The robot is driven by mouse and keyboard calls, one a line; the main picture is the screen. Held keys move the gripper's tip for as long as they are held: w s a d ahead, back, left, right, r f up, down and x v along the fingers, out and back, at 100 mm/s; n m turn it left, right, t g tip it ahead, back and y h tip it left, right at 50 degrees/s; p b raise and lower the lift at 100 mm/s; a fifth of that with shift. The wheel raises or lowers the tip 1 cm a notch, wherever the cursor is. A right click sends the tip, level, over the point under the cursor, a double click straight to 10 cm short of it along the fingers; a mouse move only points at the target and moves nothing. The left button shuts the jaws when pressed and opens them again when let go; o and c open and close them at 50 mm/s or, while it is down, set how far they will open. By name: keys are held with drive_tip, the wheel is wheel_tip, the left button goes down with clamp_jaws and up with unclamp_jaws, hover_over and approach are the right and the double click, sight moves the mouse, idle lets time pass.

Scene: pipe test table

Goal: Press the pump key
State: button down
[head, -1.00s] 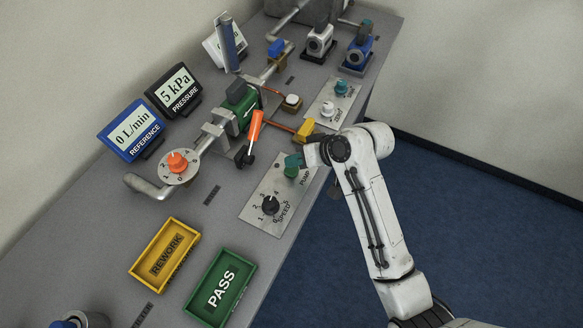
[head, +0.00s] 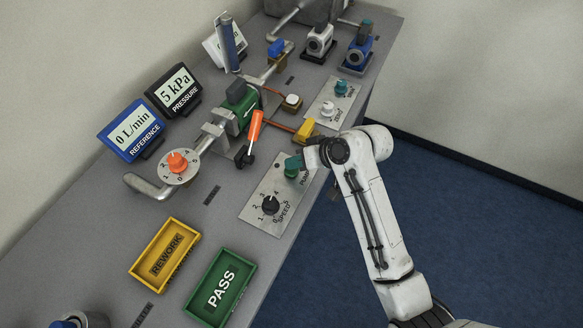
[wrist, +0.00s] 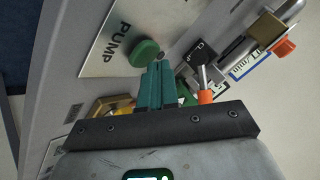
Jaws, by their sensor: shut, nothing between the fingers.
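The pump key is a round green button (wrist: 145,52) on a pale metal plate labelled PUMP in the wrist view. In the head view the pump key (head: 291,172) sits at the upper part of the plate, partly hidden by my gripper. My gripper (wrist: 158,66) has teal fingers, shut together with nothing between them. Its tips appear right beside the key in the wrist view. In the head view my gripper (head: 293,161) is over or close to the key; I cannot tell whether it touches.
A black SPEED knob (head: 270,205) shares the plate. A yellow block (head: 306,130) and an orange-handled lever (head: 254,131) stand close by on the pipework. The reference display (head: 135,129) reads 0 L/min and the pressure display (head: 173,90) 5 kPa. A green PASS tray (head: 222,287) lies nearer.

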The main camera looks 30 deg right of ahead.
sight(295, 170)
drive_tip(key=shift+f, duration=0.4)
idle(0.6)
drive_tip(key=shift+r, duration=0.1)
drive_tip(key=shift+r+p, duration=0.7)
drive_tip(key=shift+p, duration=0.15)
drive_tip(key=shift+r, duration=0.15)
wheel_tip(295, 170, up, 5)
drive_tip(key=p, duration=0.5)
idle(0.5)
